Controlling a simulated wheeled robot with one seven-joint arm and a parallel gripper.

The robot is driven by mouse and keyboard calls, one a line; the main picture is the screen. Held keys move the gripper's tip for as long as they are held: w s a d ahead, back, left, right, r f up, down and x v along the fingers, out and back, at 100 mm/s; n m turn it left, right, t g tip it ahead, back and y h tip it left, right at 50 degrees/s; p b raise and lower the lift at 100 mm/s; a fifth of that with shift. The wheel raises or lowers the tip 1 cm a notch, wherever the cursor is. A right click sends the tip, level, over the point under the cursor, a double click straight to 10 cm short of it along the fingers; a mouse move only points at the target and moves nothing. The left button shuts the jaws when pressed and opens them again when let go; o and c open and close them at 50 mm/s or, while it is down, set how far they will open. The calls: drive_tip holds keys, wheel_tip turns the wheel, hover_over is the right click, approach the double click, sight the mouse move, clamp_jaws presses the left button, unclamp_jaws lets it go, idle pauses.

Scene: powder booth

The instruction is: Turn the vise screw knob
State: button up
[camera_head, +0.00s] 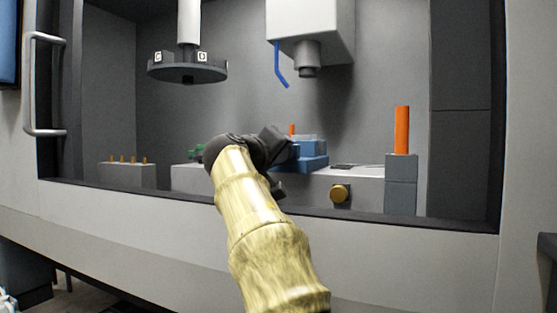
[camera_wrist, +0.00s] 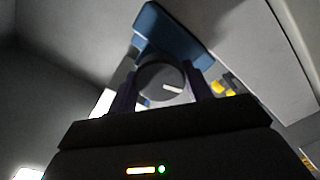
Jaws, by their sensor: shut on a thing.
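The blue vise (camera_head: 312,160) stands inside the booth behind my gripper, which hides its left part. It also shows as a blue block at the top of the wrist view (camera_wrist: 172,32). The vise screw knob (camera_wrist: 160,80) is a dark round disc with a white mark, in front of the blue block. My gripper (camera_wrist: 162,90) has one finger on each side of the knob and is shut on it. In the head view my gripper (camera_head: 278,147) reaches in at the vise's left side. The knob is hidden there.
A brass knob (camera_head: 340,194) is on the grey base's front. An orange cylinder (camera_head: 402,130) stands on a grey block at right. A grey disc (camera_head: 187,70) and a white head with a blue hose (camera_head: 281,66) hang above. The booth's front sill (camera_head: 400,222) crosses below.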

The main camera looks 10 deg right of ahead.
drive_tip(key=shift+f+m, duration=0.15)
drive_tip(key=shift+m, duration=0.45)
drive_tip(key=o, duration=1)
drive_tip(key=shift+r, duration=0.2)
wheel_tip(320, 180, up, 10)
drive_tip(key=p, duration=0.8)
drive_tip(key=shift+f, duration=0.1)
